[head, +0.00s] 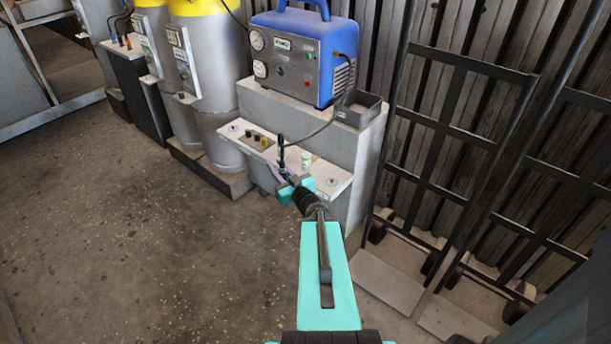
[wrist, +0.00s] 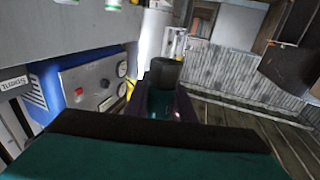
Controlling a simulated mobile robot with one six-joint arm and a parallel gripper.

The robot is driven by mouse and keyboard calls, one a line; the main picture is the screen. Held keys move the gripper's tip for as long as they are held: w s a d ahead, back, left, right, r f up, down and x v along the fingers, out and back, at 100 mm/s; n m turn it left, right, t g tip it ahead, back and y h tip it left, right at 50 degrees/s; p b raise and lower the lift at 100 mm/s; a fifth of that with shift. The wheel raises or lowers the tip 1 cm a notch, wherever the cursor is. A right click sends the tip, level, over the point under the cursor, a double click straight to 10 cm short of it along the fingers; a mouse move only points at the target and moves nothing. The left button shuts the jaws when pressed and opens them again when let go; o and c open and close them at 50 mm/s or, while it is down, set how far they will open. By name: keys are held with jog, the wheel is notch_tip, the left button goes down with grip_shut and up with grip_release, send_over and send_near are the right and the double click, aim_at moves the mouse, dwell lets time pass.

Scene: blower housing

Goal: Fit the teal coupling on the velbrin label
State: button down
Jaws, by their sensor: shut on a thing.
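My gripper (head: 281,172) is low over the front of a pale ledge (head: 325,172), with purple fingers that also show in the wrist view (wrist: 165,112). It is shut on the teal coupling (wrist: 160,103), which has a dark cylindrical top in the wrist view. In the head view the coupling is small and mostly hidden by the gripper; a dark upright piece with a hose (head: 322,128) rises above it. The ledge carries round ports, one at the left (head: 233,127) and one at the right (head: 331,181). No velbrin label is readable. Contact between coupling and ledge cannot be told.
Small black and yellow fittings (head: 256,138) and a white-and-green piece (head: 306,158) stand on the ledge. A blue machine (head: 300,55) sits behind on a grey block, beside a grey tray (head: 360,109). Silver cylinders stand left, dark hand trucks (head: 440,125) right. Floor at left is clear.

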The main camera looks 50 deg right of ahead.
jog(key=w+a+r+n+y, duration=0.3)
jog(key=w+a+y, duration=0.2)
jog(key=a, duration=0.5)
jog(key=w+a+r+n+y, duration=0.4)
jog(key=w+a+y, duration=0.15)
jog(key=a, duration=0.45)
jog(key=a+r+n+g+y, duration=0.2)
jog(key=a+n+g+y, duration=0.5)
jog(key=a, duration=1.7)
jog(key=s+y, duration=0.1)
jog(key=y, duration=0.2)
jog(key=shift+a, duration=0.25)
jog(key=shift+r, duration=0.1)
